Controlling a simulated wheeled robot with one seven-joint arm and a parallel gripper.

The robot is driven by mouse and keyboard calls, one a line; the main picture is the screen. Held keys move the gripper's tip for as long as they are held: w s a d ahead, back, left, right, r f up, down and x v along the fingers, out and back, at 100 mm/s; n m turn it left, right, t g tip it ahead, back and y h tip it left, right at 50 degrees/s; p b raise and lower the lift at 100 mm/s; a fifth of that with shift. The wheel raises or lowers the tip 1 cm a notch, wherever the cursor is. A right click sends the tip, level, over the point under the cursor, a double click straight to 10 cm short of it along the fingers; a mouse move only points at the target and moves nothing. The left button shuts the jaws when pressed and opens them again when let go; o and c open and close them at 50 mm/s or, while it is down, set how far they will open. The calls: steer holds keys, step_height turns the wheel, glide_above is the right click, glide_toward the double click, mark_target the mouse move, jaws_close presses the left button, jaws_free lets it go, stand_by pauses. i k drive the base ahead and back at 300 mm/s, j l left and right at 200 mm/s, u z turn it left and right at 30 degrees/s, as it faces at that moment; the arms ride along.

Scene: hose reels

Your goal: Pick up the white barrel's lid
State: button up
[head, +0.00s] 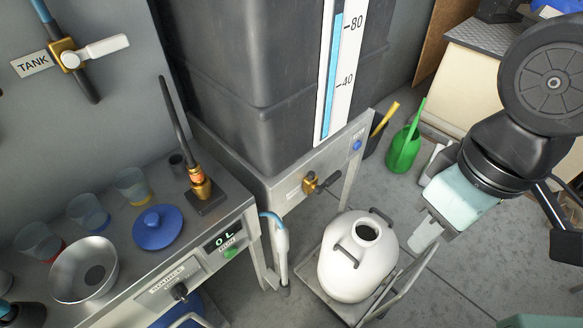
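The white barrel (345,272) stands upright on a low metal cart, with black handles at its sides. Its round mouth (367,231) is uncovered and dark inside. A round blue lid (158,230) with a raised knob lies flat on the metal bench at the left, apart from the barrel. No other lid shows. My gripper (428,197) is at the right, above the floor and to the right of the barrel. Its two fingers are spread wide with nothing between them.
Beside the blue lid are a metal bowl (105,276), several clear cups and an upright nozzle (199,184) on a stand. A large grey tank (260,60) rises behind. A cart handle (400,290) borders the barrel's right side.

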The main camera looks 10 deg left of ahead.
mark_target(158, 227)
steer(key=u, duration=1.7)
steer(key=z, duration=1.7)
steer(key=j+u, duration=1)
steer(key=j, duration=0.3)
steer(key=i+j+u, duration=0.15)
steer(key=j+u, duration=0.3)
steer(key=j, duration=0.15)
